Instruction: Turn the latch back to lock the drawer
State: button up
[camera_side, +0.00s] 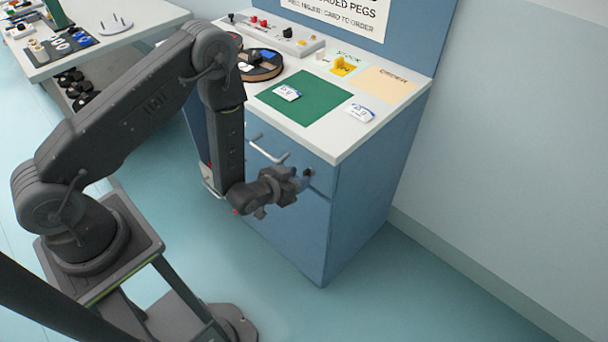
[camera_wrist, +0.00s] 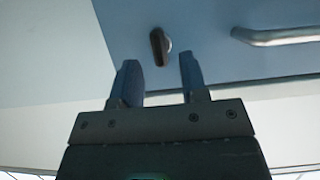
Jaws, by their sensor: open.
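The latch (camera_wrist: 160,45) is a small dark knob with a metallic edge on the blue drawer front (camera_wrist: 215,70). In the wrist view it shows upright, or nearly so, just beyond and between my fingertips. My gripper (camera_wrist: 158,75) is open, with one finger on each side of the latch's line and no visible contact. In the side view, my gripper (camera_side: 300,181) is close to the front of the blue cabinet (camera_side: 345,200), and the latch (camera_side: 309,172) is a small dark spot at its tips. The drawer handle (camera_side: 268,150) is a pale bar to the left of the latch.
The white countertop (camera_side: 335,135) above carries a green mat (camera_side: 305,97), small white packets, a yellow item (camera_side: 343,66) and a dark round tray (camera_side: 262,66). Another table (camera_side: 110,45) stands at the upper left. The floor right of the cabinet is clear.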

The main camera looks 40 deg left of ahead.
aim_at(304, 175)
jog(key=shift+x, duration=1.65)
jog(key=shift+s, duration=0.1)
jog(key=c, duration=0.7)
